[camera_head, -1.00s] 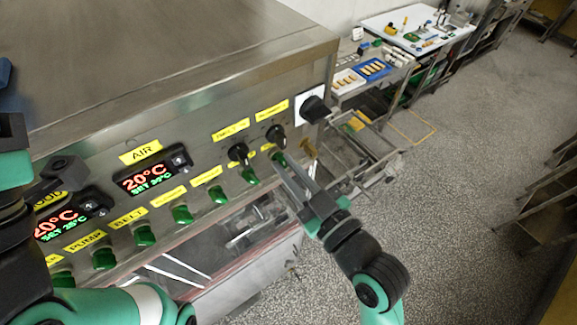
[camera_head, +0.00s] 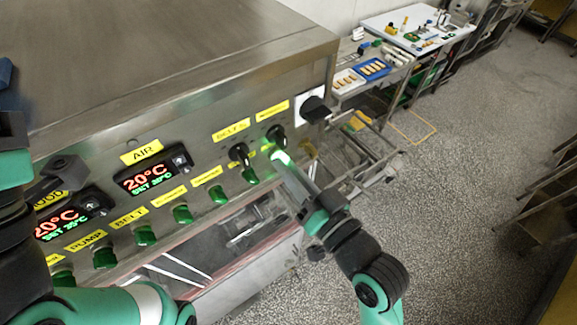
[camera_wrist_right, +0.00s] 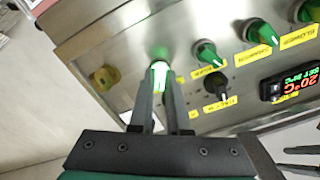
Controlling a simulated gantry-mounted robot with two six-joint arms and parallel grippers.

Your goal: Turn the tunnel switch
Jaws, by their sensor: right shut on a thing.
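The tunnel switch (camera_head: 280,156) is the rightmost green knob in the lower row on the steel panel, and it glows bright green. I cannot read its label. In the right wrist view the lit knob (camera_wrist_right: 159,70) sits between my fingertips. My right gripper (camera_head: 286,168) is shut on this knob; its fingers (camera_wrist_right: 161,96) cover part of it. My left arm enters at the left edge of the head view.
Several unlit green switches (camera_head: 183,214) continue leftward along the row. Black knobs (camera_head: 240,153) sit just above, and a larger black knob (camera_head: 315,108) is at the panel's right end. A brass-coloured fitting (camera_wrist_right: 103,78) is beside the lit switch. The floor at right is open.

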